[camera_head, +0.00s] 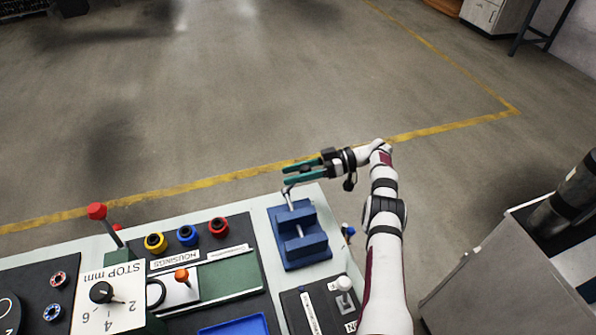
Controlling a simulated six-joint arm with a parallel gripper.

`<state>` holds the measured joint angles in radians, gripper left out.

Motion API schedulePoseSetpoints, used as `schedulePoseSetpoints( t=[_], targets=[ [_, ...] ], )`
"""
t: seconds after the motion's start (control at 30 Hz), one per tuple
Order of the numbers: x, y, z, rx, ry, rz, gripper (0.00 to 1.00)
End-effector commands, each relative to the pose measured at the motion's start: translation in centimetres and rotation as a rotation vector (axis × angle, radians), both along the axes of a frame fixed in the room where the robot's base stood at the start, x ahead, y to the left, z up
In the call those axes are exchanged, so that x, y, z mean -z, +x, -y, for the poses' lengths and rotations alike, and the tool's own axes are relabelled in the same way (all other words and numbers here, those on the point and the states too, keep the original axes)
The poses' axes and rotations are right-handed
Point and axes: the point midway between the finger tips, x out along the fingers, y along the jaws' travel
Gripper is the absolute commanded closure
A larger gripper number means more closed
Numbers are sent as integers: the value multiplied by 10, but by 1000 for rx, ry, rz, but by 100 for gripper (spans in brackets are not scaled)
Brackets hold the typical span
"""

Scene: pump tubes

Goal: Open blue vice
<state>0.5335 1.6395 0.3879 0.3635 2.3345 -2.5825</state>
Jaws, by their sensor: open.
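The blue vice (303,247) is fixed near the right end of the workbench. A metal handle (289,197) sticks up at its far end. My gripper (286,175) is at the far edge of the bench, beyond the vice, with its green fingers pointing left. The fingers are parted and nothing shows between them. The gripper looks close to the vice handle, but I cannot tell whether they touch. How far apart the vice jaws are is hard to make out.
Yellow (154,243), blue (187,235) and red (218,226) rings sit left of the vice. A red-knobbed lever (97,211) stands at the left. A white-knobbed lever (343,284) is near the vice. A grey cabinet (480,270) stands at the right.

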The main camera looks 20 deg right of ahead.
Motion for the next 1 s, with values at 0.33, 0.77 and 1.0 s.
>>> schedulePoseSetpoints(
  t=[0.33, 0.77, 1.0],
  targets=[
    [-53, -12, 17, 4, -1, 1, 34],
    [-106, -69, 88, 1, 0, 0, 34],
    [-110, -73, 92, 0, 0, 0, 34]
  ],
)
